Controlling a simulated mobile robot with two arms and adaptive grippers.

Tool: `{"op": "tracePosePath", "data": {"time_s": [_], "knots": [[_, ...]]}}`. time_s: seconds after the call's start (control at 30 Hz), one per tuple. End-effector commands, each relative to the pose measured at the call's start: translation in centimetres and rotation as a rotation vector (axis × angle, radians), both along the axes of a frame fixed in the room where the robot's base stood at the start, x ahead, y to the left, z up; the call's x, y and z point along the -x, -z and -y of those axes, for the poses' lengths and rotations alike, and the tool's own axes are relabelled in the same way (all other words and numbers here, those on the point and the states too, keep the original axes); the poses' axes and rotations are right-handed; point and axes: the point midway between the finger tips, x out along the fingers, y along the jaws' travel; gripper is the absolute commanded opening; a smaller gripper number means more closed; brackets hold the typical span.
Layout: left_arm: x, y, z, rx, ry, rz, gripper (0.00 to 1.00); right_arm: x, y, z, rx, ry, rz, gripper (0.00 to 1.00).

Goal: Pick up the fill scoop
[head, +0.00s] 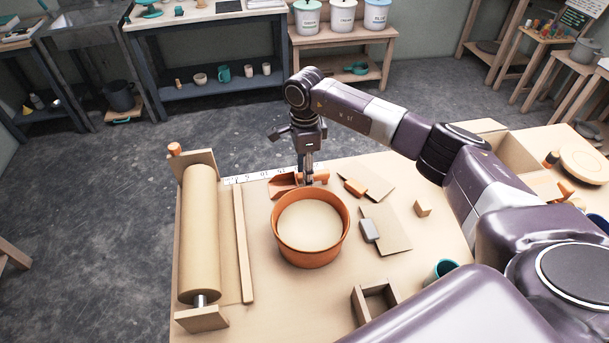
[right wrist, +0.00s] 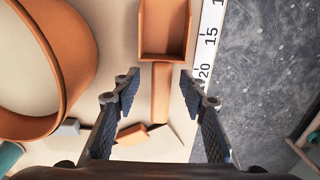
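The fill scoop is an orange-brown scoop with a square pan and a straight handle. In the head view its pan (head: 284,186) lies just behind the round terracotta tub (head: 311,259), with the handle pointing right. In the right wrist view the pan (right wrist: 164,50) is at the top and the handle comes down from it. My right gripper (head: 308,178) points down over the handle and partly hides it. In the right wrist view the right gripper (right wrist: 159,86) is open, one finger on each side of the handle, not closed on it. My left gripper is not in view.
A white ruler strip (head: 262,175) runs along the table's back edge, close to the scoop. Flat boards, an orange-handled tool (head: 355,188) and a small block (head: 423,208) lie to the right.

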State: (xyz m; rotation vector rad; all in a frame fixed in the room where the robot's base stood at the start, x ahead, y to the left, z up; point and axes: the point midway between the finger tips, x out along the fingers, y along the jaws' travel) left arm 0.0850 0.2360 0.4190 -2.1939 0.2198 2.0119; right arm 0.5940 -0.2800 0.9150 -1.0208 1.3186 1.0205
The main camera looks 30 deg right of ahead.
Motion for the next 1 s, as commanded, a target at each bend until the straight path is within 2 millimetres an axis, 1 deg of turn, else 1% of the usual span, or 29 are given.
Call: {"op": "tracePosePath", "data": {"time_s": [0.03, 0.1, 0.2, 0.4, 0.47, 0.77, 1.0], "knots": [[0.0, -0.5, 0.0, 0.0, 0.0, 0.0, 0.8, 0.0, 0.5, -0.1, -0.002, 0.001, -0.003, 0.39], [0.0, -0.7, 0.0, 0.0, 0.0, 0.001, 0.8, 0.0, 1.3, 0.0, -0.001, 0.002, -0.002, 0.39], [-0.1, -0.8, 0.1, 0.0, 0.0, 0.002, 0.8, -0.1, 1.9, 0.0, -0.001, 0.0, 0.001, 0.39], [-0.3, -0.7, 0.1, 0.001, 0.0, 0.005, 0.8, -0.1, 2.0, 0.0, -0.001, 0.0, 0.001, 0.39], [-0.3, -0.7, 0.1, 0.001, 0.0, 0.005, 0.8, -0.1, 2.0, 0.0, -0.001, 0.0, 0.001, 0.34], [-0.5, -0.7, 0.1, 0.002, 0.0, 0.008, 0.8, -0.1, 2.0, 0.0, 0.0, 0.001, 0.001, 0.01], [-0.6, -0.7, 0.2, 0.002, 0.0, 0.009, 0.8, -0.1, 2.0, 0.0, 0.0, 0.001, 0.002, 0.0]]}}
